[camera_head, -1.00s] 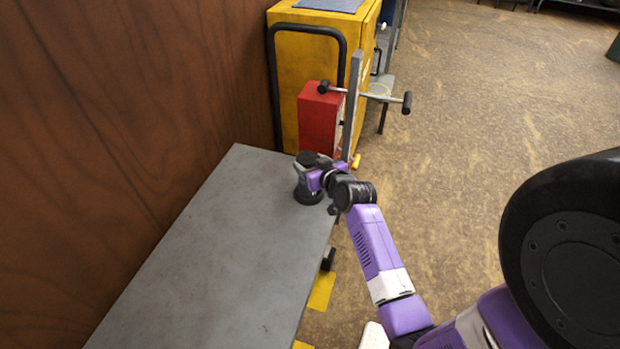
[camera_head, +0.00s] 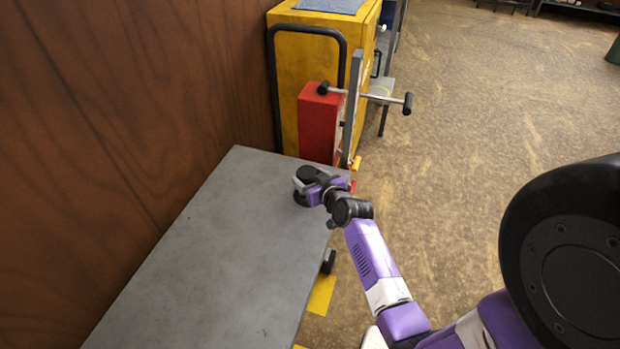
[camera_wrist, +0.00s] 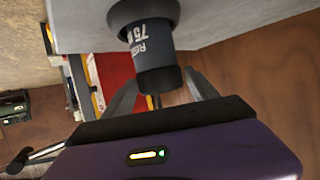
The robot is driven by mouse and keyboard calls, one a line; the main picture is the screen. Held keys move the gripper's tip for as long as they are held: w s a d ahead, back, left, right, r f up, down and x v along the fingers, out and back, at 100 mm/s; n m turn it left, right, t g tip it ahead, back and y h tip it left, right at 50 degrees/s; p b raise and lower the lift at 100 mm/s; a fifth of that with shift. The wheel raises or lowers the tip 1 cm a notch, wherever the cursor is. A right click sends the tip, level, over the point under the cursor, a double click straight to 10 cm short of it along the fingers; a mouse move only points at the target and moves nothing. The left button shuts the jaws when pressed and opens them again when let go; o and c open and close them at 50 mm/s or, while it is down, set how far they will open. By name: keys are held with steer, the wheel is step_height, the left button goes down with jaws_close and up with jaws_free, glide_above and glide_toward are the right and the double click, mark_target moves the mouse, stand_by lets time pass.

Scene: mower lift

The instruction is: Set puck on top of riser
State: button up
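A dark riser (camera_wrist: 148,42) with white lettering and a wide round base stands upright on the grey table (camera_head: 225,240). The wrist view is turned over, so its base is at the top. A black round puck (camera_wrist: 160,80) is in line with the riser's upper end and seems to meet it; I cannot see any gap. In the head view, the dark puck (camera_head: 308,174) is above the riser's base. Exact finger contact is hard to see.
The table's right edge is close under my arm. A red box (camera_head: 320,125) and a yellow cabinet (camera_head: 310,75) stand behind the table's far end, with a T-shaped handle (camera_head: 383,98) to their right. A brown wall borders the left. The rest of the tabletop is clear.

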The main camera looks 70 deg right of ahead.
steer(key=shift+o, duration=0.9)
steer(key=shift+r, duration=0.15)
steer(key=v, duration=1.2)
steer(key=s+a+n+t+y, duration=0.2)
steer(key=s+a+n+y, duration=0.1)
steer(key=a, duration=1.6)
steer(key=s+a+r+n+t+y, duration=0.1)
steer(key=s+a+r+n+y, duration=0.1)
steer(key=s+a+r, duration=0.3)
steer(key=s+a+r+n+t+y, duration=0.1)
steer(key=s+a+r+n+y, duration=0.2)
steer(key=s+a+r, duration=0.3)
steer(key=a+r+p, duration=0.1)
steer(key=a+r, duration=0.1)
steer(key=a, duration=0.3)
steer(key=shift+t+y, duration=0.3)
steer(key=shift+y, duration=0.1)
